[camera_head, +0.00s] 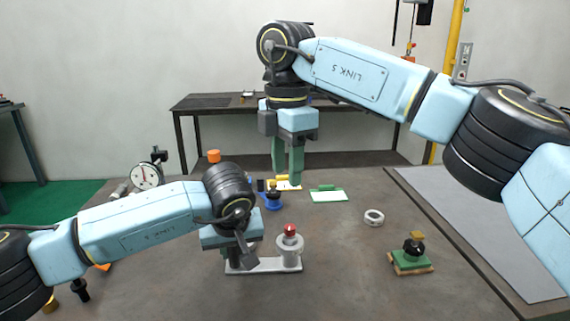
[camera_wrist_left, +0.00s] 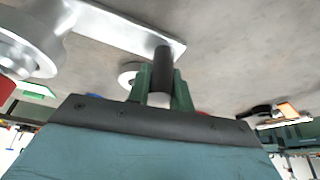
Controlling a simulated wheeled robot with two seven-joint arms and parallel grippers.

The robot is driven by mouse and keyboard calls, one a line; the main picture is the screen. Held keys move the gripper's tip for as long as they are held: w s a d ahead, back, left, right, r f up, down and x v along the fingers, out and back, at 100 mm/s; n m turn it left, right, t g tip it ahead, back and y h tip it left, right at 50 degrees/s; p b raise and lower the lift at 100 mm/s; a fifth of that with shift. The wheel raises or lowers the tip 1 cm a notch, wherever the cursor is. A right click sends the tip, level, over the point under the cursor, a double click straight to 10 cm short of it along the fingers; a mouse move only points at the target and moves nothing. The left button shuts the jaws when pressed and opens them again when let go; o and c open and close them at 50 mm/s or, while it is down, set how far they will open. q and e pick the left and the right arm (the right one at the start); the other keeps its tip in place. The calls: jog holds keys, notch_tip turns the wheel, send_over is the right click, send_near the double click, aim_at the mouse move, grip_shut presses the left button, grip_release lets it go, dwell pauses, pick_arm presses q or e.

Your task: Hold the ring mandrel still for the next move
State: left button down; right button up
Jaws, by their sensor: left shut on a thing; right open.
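A grey metal fixture, which I take to be the ring mandrel, has a flat bar (camera_head: 262,266) and a round upright post (camera_head: 289,252) with a red knob (camera_head: 290,231) on top. In the left wrist view its bar (camera_wrist_left: 120,28) runs along the top. A dark grey cylinder (camera_wrist_left: 162,68) is at the bar's end, between the green fingers. My left gripper (camera_wrist_left: 161,93) is shut on it; in the head view this gripper (camera_head: 242,248) is over the bar's left end, its fingertips partly hidden. My right gripper (camera_head: 287,168) is open and empty, pointing down, above and behind the fixture.
A white ring (camera_head: 374,217) lies right of the fixture. A green block with a black knob (camera_head: 412,257) is at the front right. A dial gauge (camera_head: 146,177) stands at the left.

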pick_arm(q)
jog(key=c, duration=1.2)
grip_release()
jog(key=shift+a+f, duration=0.1)
jog(key=shift+o, duration=0.2)
